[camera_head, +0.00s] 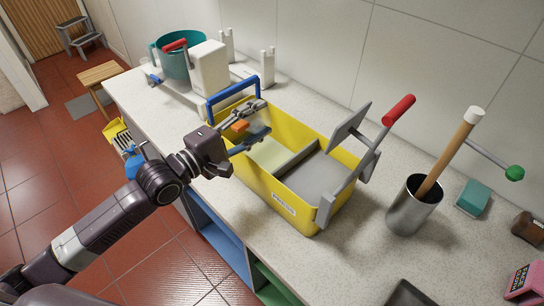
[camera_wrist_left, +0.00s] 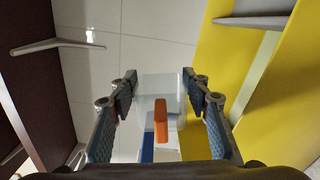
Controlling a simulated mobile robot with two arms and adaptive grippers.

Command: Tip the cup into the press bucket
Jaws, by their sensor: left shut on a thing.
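The yellow press bucket (camera_head: 278,197) stands on the counter, with a blue handle (camera_head: 226,90) at its far left end and a grey press with a red-gripped lever (camera_head: 398,110) on its right. Its left part shows a pale floor or liquid; a grey plate covers the right part. My left gripper (camera_head: 253,123) is shut on the cup, above the left part of the bucket. The cup (camera_wrist_left: 160,85) is pale and see-through with an orange part; its orange shows in the head view too. I cannot tell how far it tilts or what it contains. The bucket's yellow wall is right in the wrist view.
A metal holder (camera_head: 407,212) with a wooden-handled tool stands right of the bucket. A teal sponge (camera_head: 473,198) and a brown block (camera_head: 528,229) lie farther right. A teal tub (camera_head: 180,62) and white container (camera_head: 209,70) stand behind left. A tiled wall borders the counter.

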